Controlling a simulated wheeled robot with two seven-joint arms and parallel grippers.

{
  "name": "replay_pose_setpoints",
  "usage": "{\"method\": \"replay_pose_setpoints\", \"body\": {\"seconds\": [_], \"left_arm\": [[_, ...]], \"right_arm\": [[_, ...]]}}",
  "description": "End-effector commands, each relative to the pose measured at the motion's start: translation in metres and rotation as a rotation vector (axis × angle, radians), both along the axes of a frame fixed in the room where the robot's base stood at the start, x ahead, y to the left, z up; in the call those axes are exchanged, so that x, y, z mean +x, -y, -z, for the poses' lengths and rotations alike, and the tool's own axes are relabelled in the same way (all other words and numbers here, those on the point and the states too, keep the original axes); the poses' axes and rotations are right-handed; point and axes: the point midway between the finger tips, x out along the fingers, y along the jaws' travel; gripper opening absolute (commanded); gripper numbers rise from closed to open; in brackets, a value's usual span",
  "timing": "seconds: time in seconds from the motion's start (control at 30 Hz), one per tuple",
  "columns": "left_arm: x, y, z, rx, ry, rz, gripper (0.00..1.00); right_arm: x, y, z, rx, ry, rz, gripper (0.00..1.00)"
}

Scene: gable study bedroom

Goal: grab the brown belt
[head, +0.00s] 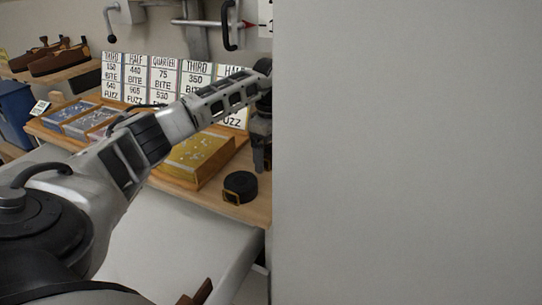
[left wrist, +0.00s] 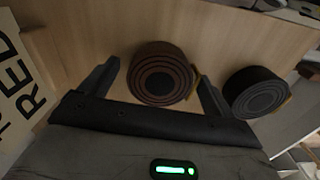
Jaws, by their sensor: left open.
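The brown belt (left wrist: 160,77) is a rolled coil on the wooden shelf in the left wrist view. It shows between the two fingers of my left gripper (left wrist: 158,80), which is open. The left finger is apart from the coil; the right finger is close to its edge, and I cannot tell if they touch. In the head view my left gripper (head: 262,155) points down at the shelf beside the wall edge, and I do not see the brown belt there. My right gripper is not in view.
A black rolled belt (head: 240,188) with a brass buckle lies close by, right of the brown one in the left wrist view (left wrist: 257,92). Price cards (head: 150,75) and a yellow box (head: 197,157) stand on the shelf. A large pale wall (head: 405,150) fills the right.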

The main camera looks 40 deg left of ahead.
Motion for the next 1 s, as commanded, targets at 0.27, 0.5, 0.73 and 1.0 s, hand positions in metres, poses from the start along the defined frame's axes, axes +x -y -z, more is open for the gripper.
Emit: {"method": "replay_pose_setpoints", "body": {"seconds": [0.27, 0.5, 0.73, 1.0], "left_arm": [[0.0, 0.0, 0.0, 0.0, 0.0, 0.0, 0.37], [0.0, 0.0, -0.001, -0.001, 0.001, 0.0, 0.37], [0.001, 0.0, -0.012, -0.001, 0.002, 0.0, 0.37], [-0.021, 0.002, -0.058, 0.003, 0.004, 0.002, 0.37]], "right_arm": [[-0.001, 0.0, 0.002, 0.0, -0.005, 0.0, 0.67], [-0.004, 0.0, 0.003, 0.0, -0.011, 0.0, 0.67], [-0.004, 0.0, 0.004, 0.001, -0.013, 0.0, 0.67], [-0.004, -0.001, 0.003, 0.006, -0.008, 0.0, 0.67]]}}
